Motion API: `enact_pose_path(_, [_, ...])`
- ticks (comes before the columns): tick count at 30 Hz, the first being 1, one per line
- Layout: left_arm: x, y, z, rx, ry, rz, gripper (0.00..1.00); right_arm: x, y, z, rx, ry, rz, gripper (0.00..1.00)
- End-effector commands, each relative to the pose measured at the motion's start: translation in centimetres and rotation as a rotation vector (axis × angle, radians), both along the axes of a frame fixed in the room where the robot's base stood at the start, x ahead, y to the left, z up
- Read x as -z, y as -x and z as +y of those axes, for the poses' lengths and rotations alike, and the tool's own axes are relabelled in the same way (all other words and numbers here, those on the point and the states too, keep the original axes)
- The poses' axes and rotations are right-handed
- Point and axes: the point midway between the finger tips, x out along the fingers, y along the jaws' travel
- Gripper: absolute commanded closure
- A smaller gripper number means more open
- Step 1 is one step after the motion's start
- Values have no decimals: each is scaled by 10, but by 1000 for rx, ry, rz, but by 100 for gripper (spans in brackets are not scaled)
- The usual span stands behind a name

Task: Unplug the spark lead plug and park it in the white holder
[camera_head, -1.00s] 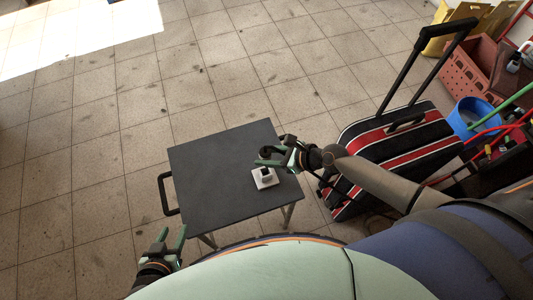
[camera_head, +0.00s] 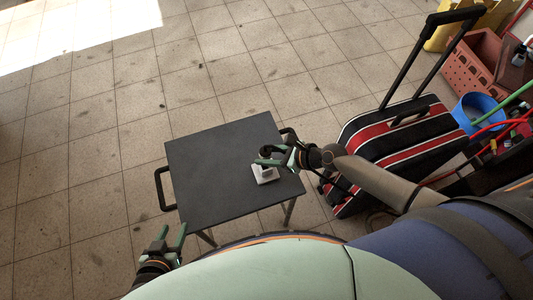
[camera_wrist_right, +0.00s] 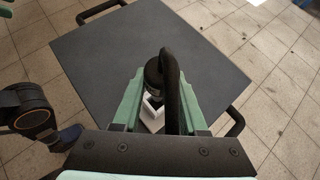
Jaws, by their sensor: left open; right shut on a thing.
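The spark lead plug (camera_wrist_right: 153,74) is a black, rounded piece with a thick curved black lead. My right gripper (camera_head: 262,157) is shut on it, and the green fingers also show either side of it in the right wrist view (camera_wrist_right: 158,88). The white holder (camera_head: 264,178) sits on the dark table near its right edge. It shows partly between the fingers in the right wrist view (camera_wrist_right: 150,118). The plug is over or at the holder; I cannot tell whether they touch. My left gripper (camera_head: 173,238) is open and empty, off the table's front left corner.
The dark grey table (camera_head: 215,170) is otherwise clear, with a black handle (camera_head: 161,189) on its left side. A black and red suitcase (camera_head: 400,140) stands close on the right. An orange crate (camera_head: 468,67) and a blue tub (camera_head: 477,112) are beyond it.

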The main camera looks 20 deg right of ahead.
Motion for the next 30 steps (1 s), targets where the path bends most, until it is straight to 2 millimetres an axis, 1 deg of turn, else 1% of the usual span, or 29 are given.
enact_pose_path(9, [-4, 0, 0, 0, 0, 0, 50, -1, 0, 1, 1, -2, 1, 100])
enact_pose_path(23, [-4, 0, 0, 0, 0, 0, 50, 0, 0, 0, 0, -1, -1, 100])
enact_pose_path(30, [-8, 0, 0, 0, 0, 0, 50, -1, 0, 0, 1, -1, 1, 100])
